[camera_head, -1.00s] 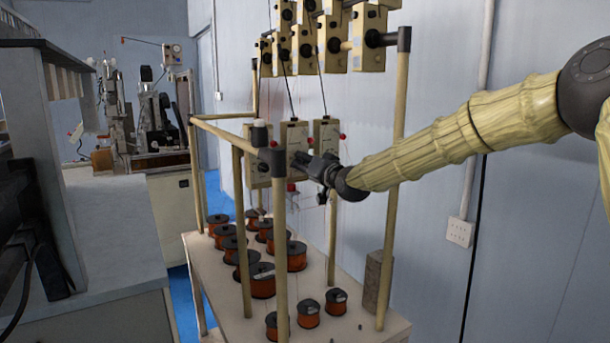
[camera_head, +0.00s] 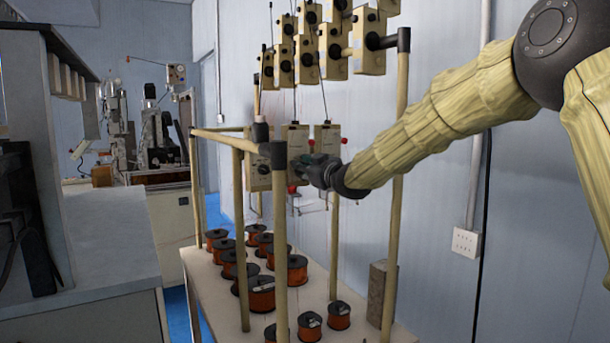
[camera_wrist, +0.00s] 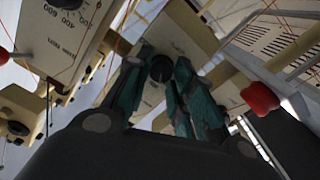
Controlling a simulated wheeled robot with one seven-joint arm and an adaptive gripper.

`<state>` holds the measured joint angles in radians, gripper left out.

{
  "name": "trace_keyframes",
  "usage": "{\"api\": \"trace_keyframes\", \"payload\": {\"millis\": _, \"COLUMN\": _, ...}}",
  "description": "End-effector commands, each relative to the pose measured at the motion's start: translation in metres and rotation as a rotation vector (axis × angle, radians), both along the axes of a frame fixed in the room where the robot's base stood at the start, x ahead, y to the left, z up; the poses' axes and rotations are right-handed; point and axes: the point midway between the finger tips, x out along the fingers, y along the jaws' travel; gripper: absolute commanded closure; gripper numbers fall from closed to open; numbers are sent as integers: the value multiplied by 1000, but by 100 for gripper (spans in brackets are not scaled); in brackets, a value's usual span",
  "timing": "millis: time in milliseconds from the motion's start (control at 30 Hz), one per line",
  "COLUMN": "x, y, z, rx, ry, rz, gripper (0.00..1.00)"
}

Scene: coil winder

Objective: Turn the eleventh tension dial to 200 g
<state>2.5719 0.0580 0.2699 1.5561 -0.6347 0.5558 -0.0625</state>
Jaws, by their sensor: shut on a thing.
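The tension boxes are beige with black dials, and the lower row (camera_head: 295,136) has 3 of them on the frame. My gripper (camera_head: 298,168) is at the front of the middle box in that row and hides its dial. In the wrist view, my teal fingers (camera_wrist: 163,84) are shut on a black dial (camera_wrist: 160,68), one on each side, against a beige box face (camera_wrist: 178,32). The gripped dial's scale and pointer cannot be read. I cannot tell from a label whether it is the eleventh dial.
A neighbouring box (camera_wrist: 68,38) with printed numbers is close on the left in the wrist view. A red knob (camera_wrist: 260,97) is close on the right. Frame posts (camera_head: 280,250) stand before the boxes. Orange wire spools (camera_head: 261,294) stand on the table below.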

Motion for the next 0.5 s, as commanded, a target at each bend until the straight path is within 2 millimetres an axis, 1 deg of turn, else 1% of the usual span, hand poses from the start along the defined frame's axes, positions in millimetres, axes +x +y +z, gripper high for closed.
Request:
{"api": "trace_keyframes", "payload": {"millis": 33, "x": 0, "y": 0, "z": -5, "rx": -42, "ry": -21, "rz": -1, "gripper": 100}}
{"api": "trace_keyframes", "payload": {"millis": 300, "x": 0, "y": 0, "z": -4, "rx": -227, "ry": -129, "rz": -2, "gripper": 100}}
{"api": "trace_keyframes", "payload": {"millis": 500, "x": 0, "y": 0, "z": -4, "rx": -322, "ry": -184, "rz": -1, "gripper": 100}}
